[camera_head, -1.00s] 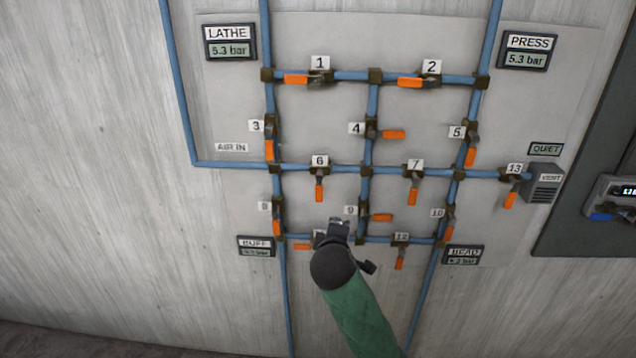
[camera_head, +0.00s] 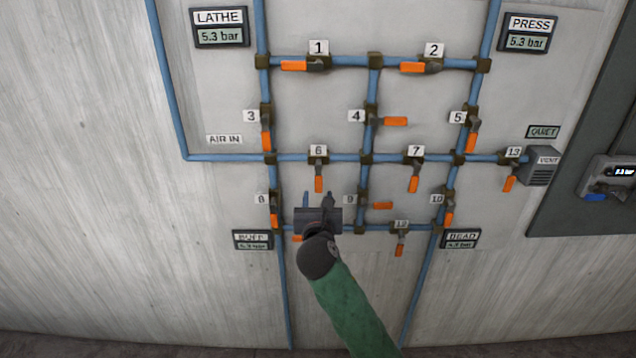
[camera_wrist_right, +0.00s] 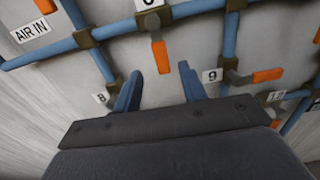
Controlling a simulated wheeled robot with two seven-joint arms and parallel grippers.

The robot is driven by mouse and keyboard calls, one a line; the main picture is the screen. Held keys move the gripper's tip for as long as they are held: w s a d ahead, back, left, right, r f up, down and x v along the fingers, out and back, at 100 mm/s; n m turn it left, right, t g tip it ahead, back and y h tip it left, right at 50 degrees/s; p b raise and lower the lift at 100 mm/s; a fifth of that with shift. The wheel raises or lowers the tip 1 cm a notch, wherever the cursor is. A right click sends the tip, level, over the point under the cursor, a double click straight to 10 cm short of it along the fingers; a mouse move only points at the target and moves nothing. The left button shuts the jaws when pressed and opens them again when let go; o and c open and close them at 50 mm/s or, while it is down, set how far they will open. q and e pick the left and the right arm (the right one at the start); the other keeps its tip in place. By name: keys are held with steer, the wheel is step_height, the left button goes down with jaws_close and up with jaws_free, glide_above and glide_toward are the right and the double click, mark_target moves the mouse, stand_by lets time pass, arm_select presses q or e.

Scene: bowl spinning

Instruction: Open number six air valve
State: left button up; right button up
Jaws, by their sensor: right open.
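The number six valve, below its "6" label (camera_head: 318,150), sits on the horizontal blue pipe. Its orange handle (camera_head: 319,184) hangs straight down, across the pipe. In the right wrist view the same orange handle (camera_wrist_right: 161,56) shows beyond the fingers, roughly between them. My right gripper (camera_head: 318,198) is open and just below the handle in the head view. Its two blue fingers (camera_wrist_right: 157,88) are apart with nothing between their tips, and no contact with the handle shows. The label of the valve behind my gripper is hidden. My left gripper is not in view.
Valve 8 (camera_head: 274,214) is left of my gripper and valve 9 (camera_head: 382,205) right of it. Valve 7's handle (camera_head: 413,184) also hangs down. Gauges LATHE (camera_head: 219,27) and PRESS (camera_head: 527,32) read 5.3 bar. The wall at the left is clear.

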mark_target(318, 184)
steer(key=w+p, duration=0.2)
steer(key=w, duration=0.4)
steer(key=shift+r, duration=0.1)
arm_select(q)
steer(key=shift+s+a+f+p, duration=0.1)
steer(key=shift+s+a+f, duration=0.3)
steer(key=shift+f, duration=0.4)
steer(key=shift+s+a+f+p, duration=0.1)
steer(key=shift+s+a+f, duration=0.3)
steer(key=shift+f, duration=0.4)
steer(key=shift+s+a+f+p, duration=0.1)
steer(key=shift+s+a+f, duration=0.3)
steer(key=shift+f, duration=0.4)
arm_select(e)
steer(key=shift+w, duration=0.85)
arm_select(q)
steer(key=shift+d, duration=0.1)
arm_select(e)
jaws_close()
